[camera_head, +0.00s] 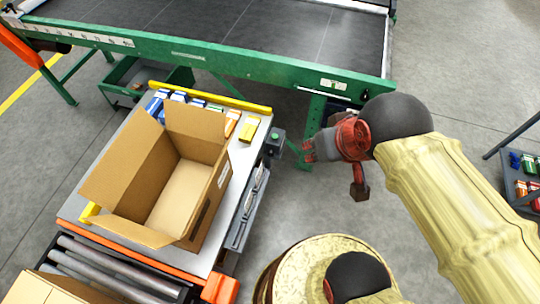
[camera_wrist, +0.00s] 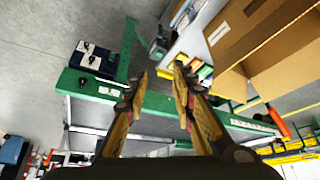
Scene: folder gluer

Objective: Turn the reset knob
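A dark control box (camera_wrist: 90,56) with black knob-like parts on its face shows at the upper left of the wrist view, beside the green conveyor rail. I cannot tell which part is the reset knob. In the head view a small dark box with a green button (camera_head: 274,137) sits at the right corner of the packing table; my gripper (camera_head: 310,150) is just right of it, apart from it. In the wrist view my gripper (camera_wrist: 159,70) has its two fingers spread with nothing between them. The control box is mostly hidden in the head view.
A green-framed conveyor (camera_head: 230,64) crosses the back. An open cardboard box (camera_head: 205,140) stands on the packing table (camera_head: 237,165), with small coloured packs behind it. Rollers (camera_head: 110,270) are at lower left. A rack with coloured items (camera_head: 525,187) is at right.

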